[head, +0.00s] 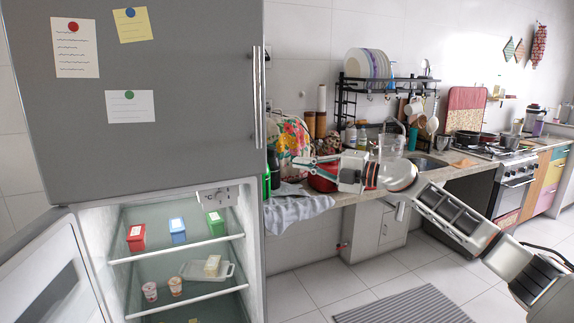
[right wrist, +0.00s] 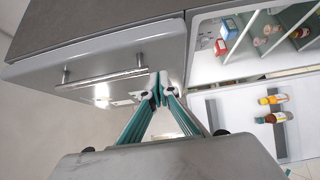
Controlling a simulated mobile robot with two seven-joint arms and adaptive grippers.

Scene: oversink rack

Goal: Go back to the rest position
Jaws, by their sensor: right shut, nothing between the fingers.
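My right gripper (head: 303,162) is raised in front of the counter, to the right of the fridge, with its fingers pointing left. In the right wrist view its fingertips (right wrist: 160,90) meet, with nothing held between them. The fridge (head: 190,110) stands at the left; its upper door is closed, with a long vertical handle (head: 257,95). Its lower door (head: 50,275) is swung open to the left. My left gripper is not in view.
Fridge shelves hold a red box (head: 136,237), a blue box (head: 177,229), a green box (head: 216,223), a tray (head: 225,270) and small cups (head: 150,291). The crowded counter (head: 345,198) has a dish rack (head: 345,100) and a cloth (head: 297,209). The floor (head: 310,295) around the grey mat (head: 405,308) is clear.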

